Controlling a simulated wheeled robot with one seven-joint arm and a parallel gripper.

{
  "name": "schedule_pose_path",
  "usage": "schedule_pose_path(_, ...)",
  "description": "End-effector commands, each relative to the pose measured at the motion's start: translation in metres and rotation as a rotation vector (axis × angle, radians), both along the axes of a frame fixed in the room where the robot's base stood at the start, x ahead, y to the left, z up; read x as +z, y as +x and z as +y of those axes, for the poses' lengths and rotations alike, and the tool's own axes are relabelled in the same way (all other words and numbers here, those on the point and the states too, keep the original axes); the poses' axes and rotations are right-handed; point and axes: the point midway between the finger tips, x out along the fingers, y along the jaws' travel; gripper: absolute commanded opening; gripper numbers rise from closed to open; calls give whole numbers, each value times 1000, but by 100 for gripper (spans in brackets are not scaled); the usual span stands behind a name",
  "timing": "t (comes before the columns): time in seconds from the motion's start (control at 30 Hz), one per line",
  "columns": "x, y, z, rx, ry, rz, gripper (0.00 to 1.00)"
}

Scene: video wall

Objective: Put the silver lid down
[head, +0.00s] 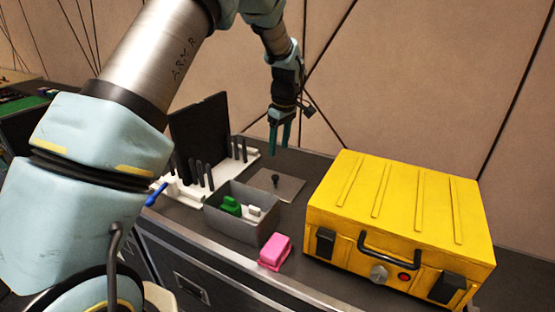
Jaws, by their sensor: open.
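The silver lid (289,187) is a flat grey plate with a small dark knob on top. It lies flat on the dark counter, behind the grey open box and left of the yellow case. My gripper (280,146) is above the lid, pointing down, with its teal fingers apart from the knob. It is open and holds nothing.
A grey open box (240,235) holds a green block (230,206) and a white piece (254,211). A pink object (275,252) sits at the front. A yellow case (405,215) stands right. A black panel (200,130) and a white rack (247,155) with dark upright pieces stand left.

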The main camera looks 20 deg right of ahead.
Motion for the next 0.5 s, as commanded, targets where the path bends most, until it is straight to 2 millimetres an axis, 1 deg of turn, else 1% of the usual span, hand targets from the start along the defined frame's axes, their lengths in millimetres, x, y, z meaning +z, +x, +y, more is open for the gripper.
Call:
schedule_pose_path(0.1, 8, -1, 0, 0, -1, 0, 61)
schedule_pose_path(0.27, 11, -1, 0, 0, 0, 0, 61)
schedule_pose_path(0.33, 12, 0, 5, -4, 0, 1, 61)
schedule_pose_path(0.37, 14, 2, 11, -8, -1, 3, 61)
schedule_pose_path(0.43, 20, 5, 35, -29, -5, 8, 61)
schedule_pose_path(0.47, 24, 7, 50, -44, -8, 10, 61)
schedule_pose_path(0.5, 29, 7, 74, -69, -12, 15, 61)
